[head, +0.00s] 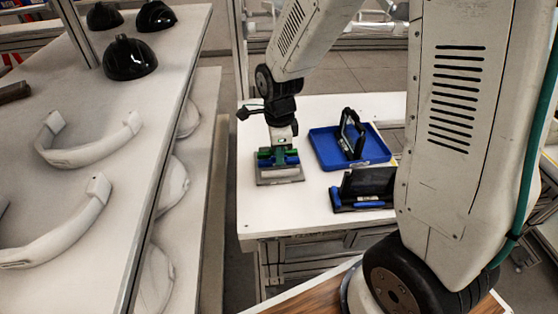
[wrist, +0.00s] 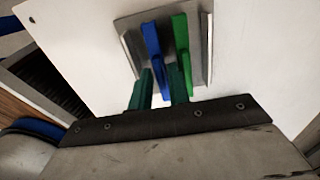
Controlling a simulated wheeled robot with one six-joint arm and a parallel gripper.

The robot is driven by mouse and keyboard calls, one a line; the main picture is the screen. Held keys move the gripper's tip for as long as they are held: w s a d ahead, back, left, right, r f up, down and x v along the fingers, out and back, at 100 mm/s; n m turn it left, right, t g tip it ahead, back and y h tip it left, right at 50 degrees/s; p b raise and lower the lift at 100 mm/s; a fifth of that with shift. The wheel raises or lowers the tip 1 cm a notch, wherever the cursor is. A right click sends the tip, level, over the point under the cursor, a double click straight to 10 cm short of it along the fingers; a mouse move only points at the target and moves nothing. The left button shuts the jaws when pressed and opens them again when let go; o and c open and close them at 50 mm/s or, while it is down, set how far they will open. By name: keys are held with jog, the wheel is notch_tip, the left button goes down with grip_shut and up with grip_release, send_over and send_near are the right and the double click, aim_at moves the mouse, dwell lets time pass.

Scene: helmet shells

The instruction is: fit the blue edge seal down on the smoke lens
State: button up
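My gripper (head: 278,150) is low over a grey stand (head: 280,181) on the white table. In the wrist view, a blue bar (wrist: 152,45), which looks like the blue edge seal, stands next to a green bar (wrist: 182,50) on the grey stand. The near end of the blue bar lies between my dark green fingertips (wrist: 160,92). I cannot tell whether the fingers press on it. A black-framed pane (head: 350,134), perhaps the smoke lens, stands tilted in the blue tray (head: 322,150) to the right.
A black holder (head: 368,182) with blue pieces at its front edge lies in front of the tray. On the left, a separate bench (head: 120,205) carries black shells (head: 128,60) and white curved bands (head: 85,152). The white table's left front area (head: 262,217) is clear.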

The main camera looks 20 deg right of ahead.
grip_shut()
jog(key=shift+r, duration=0.1)
